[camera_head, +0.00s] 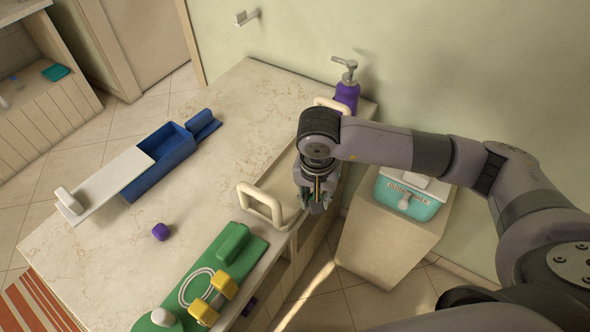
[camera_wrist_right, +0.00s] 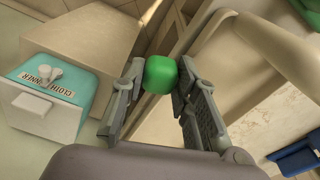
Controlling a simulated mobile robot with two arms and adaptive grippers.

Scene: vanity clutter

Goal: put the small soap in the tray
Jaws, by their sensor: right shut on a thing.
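My right gripper (camera_head: 315,203) is shut on a small soap, a rounded green block (camera_wrist_right: 160,74) pinched between its two fingertips in the wrist view. In the head view the gripper hides most of the soap. The cream tray (camera_head: 282,184) with two loop handles lies along the right edge of the counter. The gripper is at the tray's right side, near its outer rim; the tray also shows in the wrist view (camera_wrist_right: 235,75), to the right of the soap. The exact height above the rim cannot be told. My left gripper is not in view.
A purple pump bottle (camera_head: 347,92) stands behind the tray. A purple block (camera_head: 160,231) and a blue box (camera_head: 165,150) with a white lid lie left. A teal container (camera_head: 408,198) stands right.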

